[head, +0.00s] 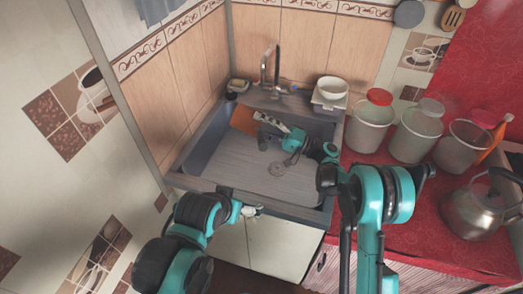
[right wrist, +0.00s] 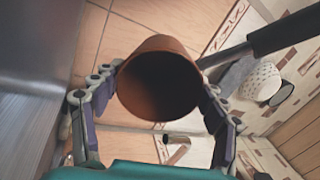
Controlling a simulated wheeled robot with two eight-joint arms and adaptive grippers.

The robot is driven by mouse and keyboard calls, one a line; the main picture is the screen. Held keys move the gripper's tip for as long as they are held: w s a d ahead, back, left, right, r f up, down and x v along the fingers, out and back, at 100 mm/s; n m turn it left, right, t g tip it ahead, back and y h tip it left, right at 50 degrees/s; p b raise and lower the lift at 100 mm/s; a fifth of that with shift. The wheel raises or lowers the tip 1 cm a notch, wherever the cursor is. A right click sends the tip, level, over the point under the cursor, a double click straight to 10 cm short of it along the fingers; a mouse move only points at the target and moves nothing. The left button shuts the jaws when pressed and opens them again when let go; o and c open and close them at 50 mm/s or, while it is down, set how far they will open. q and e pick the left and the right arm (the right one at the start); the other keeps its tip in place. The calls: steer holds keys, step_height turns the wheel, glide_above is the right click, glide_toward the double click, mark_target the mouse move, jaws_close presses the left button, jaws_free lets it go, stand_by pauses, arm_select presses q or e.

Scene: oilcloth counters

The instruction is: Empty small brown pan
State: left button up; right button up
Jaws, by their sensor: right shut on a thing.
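The small brown pan (right wrist: 160,50) fills the middle of the right wrist view, its round mouth facing the camera. Its inside is dark, and I cannot make out any contents. A dark handle (right wrist: 285,33) runs off to the upper right. My right gripper (right wrist: 158,98) is shut on the pan, with a finger on each side of its wall. In the head view the pan (head: 243,119) is an orange-brown shape over the back left of the sink, partly hidden by my right gripper (head: 257,129). My left gripper (head: 250,211) is low before the sink's front edge, its fingers too small to read.
The grey sink (head: 230,165) has a bare floor below the gripper. A faucet (head: 270,65) stands behind it. Several canisters (head: 370,120) and a kettle (head: 474,210) crowd the red counter (head: 410,225) at right.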

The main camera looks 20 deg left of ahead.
steer(key=r, duration=0.1)
steer(key=r+y, duration=0.1)
steer(key=r, duration=0.1)
steer(key=d+r+y, duration=0.1)
steer(key=r, duration=0.1)
steer(key=f+h, duration=0.1)
steer(key=f, duration=0.1)
steer(key=a+f+h, duration=0.1)
steer(key=f, duration=0.2)
steer(key=f+h, duration=0.1)
steer(key=f, duration=0.1)
steer(key=shift+a+f, duration=0.3)
steer(key=shift+a+f+h, duration=0.15)
steer(key=shift+f+h, duration=0.35)
steer(key=shift+f, duration=0.15)
steer(key=a+f+h+p, duration=0.6)
steer(key=a+h+p, duration=0.5)
steer(key=h, duration=0.8)
steer(key=shift+s+a+f+p, duration=0.15)
steer(key=shift+a+f+p, duration=0.1)
steer(key=shift+f+p, duration=0.15)
steer(key=shift+h, duration=0.3)
